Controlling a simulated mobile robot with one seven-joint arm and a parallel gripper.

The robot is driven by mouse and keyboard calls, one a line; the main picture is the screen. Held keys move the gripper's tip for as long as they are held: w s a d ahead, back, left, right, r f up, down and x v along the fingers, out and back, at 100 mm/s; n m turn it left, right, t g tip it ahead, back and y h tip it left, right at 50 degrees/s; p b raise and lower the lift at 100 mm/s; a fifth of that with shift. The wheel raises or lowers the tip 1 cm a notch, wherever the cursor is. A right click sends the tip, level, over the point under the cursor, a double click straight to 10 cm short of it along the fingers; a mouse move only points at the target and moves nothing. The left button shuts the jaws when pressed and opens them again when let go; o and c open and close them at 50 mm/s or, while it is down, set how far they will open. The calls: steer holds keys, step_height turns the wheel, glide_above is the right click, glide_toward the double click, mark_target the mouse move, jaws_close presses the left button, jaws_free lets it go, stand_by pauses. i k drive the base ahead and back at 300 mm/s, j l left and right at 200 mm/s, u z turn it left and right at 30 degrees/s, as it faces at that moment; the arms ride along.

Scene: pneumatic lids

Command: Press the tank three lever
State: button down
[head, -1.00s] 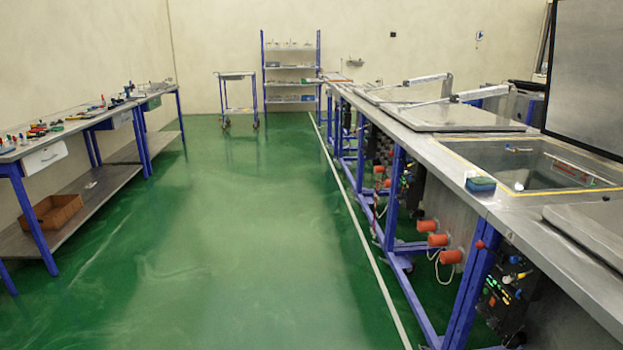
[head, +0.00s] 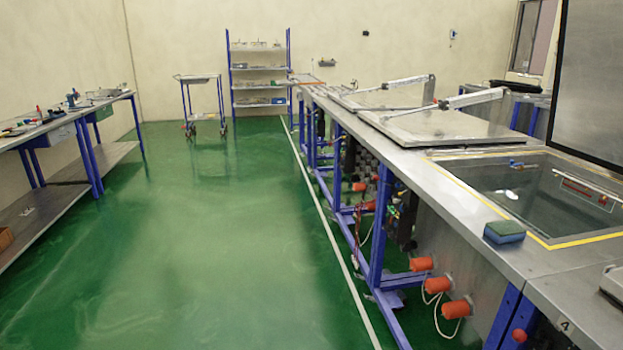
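A long metal bench on blue legs runs along the right, with tanks set in its top. The nearest tank in full view (head: 510,200) is uncovered, with a yellow border and a red-marked gauge inside. Beyond it, two grey lids lie shut or nearly shut, a nearer lid (head: 440,127) and a farther lid (head: 365,101), each with a white lid arm above. A number 4 is marked on the bench front at the lower right. I cannot tell which control is the tank three lever. My gripper is not in view.
A green and blue sponge (head: 504,232) lies on the bench edge. Orange caps (head: 457,308) stick out below the bench. A wheeled trolley (head: 201,100) and shelf (head: 259,75) stand at the back. A workbench (head: 60,125) is at left. The green floor between is clear.

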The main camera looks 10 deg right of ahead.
mark_target(376, 178)
steer(key=i+l+z, duration=0.35)
steer(key=i+l, duration=0.45)
steer(key=l, duration=0.15)
steer(key=i+j, duration=0.15)
steer(key=j, duration=0.15)
steer(key=i+j, duration=0.15)
steer(key=i+j+z, duration=0.1)
steer(key=j, duration=0.3)
steer(key=i, duration=0.5)
steer(key=i+j+z, duration=0.15)
steer(key=i, duration=0.35)
